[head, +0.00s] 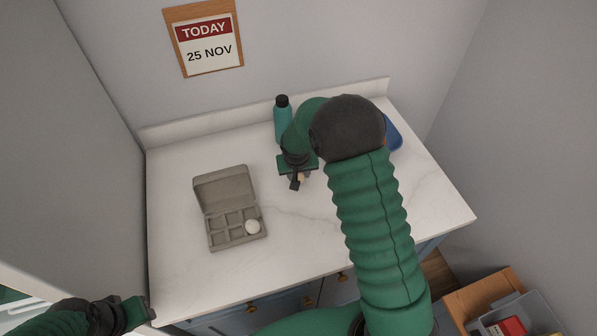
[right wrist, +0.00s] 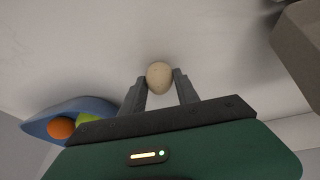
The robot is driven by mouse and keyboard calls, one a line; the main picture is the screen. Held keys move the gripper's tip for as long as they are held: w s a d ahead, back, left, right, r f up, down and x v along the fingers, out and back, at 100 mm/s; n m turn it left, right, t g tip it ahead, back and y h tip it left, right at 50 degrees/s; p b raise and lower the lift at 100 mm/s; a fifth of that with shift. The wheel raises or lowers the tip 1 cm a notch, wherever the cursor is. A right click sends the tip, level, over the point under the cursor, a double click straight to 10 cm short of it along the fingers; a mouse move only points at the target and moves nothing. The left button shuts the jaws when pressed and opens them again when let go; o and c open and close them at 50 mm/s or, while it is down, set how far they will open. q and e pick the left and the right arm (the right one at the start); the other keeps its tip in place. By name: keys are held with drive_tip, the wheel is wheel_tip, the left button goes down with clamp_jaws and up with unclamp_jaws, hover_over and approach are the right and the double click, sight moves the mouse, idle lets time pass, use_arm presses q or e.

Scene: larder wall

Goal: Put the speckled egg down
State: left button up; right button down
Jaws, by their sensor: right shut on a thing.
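The speckled egg (right wrist: 159,76) is pale beige and sits between the two fingertips of my right gripper (right wrist: 160,86) in the right wrist view. In the head view, my right gripper (head: 298,182) is over the middle of the counter, to the right of the grey egg box, and the egg (head: 302,177) shows only as a small pale patch. I cannot tell whether the egg touches the counter. My left gripper (head: 140,310) is at the lower left of the head view, in front of the counter; its jaws are unclear.
The open grey egg box (head: 212,242) holds a white egg (head: 252,227) in a front right compartment; other compartments are empty. A teal bottle (head: 282,122) stands at the back. A blue bowl (right wrist: 55,120) holds orange and green fruit. The marble counter (head: 270,258) is clear around the box.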

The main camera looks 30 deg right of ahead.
drive_tip(key=shift+a, duration=0.2)
drive_tip(key=c, duration=1.3)
unclamp_jaws()
drive_tip(key=shift+s, duration=0.1)
drive_tip(key=o, duration=0.4)
drive_tip(key=shift+d, duration=0.1)
